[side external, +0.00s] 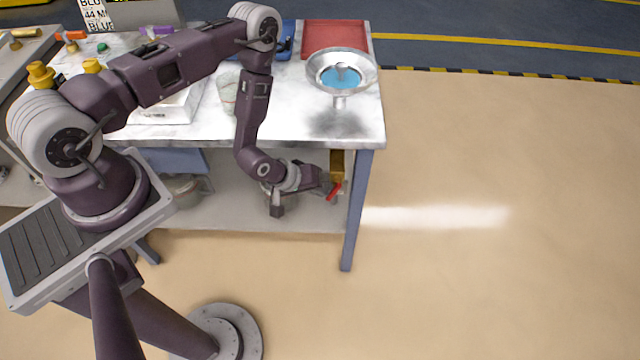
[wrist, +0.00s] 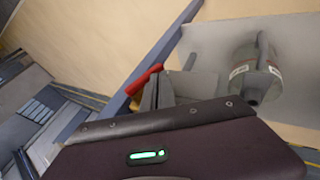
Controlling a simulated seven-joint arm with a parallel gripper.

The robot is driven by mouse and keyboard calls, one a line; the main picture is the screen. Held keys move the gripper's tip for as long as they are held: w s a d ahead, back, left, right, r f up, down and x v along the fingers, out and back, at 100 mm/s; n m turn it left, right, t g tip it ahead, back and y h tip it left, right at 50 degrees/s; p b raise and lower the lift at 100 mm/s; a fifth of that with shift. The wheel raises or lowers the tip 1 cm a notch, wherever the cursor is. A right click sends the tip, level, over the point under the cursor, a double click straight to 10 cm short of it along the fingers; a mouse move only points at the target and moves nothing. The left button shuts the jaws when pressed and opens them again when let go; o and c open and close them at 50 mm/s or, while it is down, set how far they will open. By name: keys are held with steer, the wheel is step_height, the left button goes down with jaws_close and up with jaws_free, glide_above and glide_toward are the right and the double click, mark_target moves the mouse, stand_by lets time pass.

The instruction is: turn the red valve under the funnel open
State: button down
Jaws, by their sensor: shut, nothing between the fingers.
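The red valve handle (side external: 334,191) hangs at a slant below the brass valve body (side external: 337,163), under the tabletop near the front right leg. The metal funnel (side external: 318,72) stands above it on the table, with blue liquid in its bowl. My gripper (side external: 325,183) is under the table edge, just left of the handle, shut and empty. In the wrist view the red handle (wrist: 144,80) lies just left of the fingers (wrist: 178,84). A bit of brass shows below it. I cannot tell whether the fingers touch the handle.
The table leg (side external: 354,215) stands close to the right of the valve. A pale container (wrist: 256,78) sits on the lower shelf (wrist: 205,48). A red tray (side external: 335,38) lies behind the funnel. The floor right of the table is clear.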

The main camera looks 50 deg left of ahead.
steer(key=shift+w+f, duration=0.1)
steer(key=shift+f, duration=0.45)
steer(key=shift+d+f, duration=0.15)
steer(key=shift+f, duration=0.05)
stand_by(0.4)
stand_by(1.1)
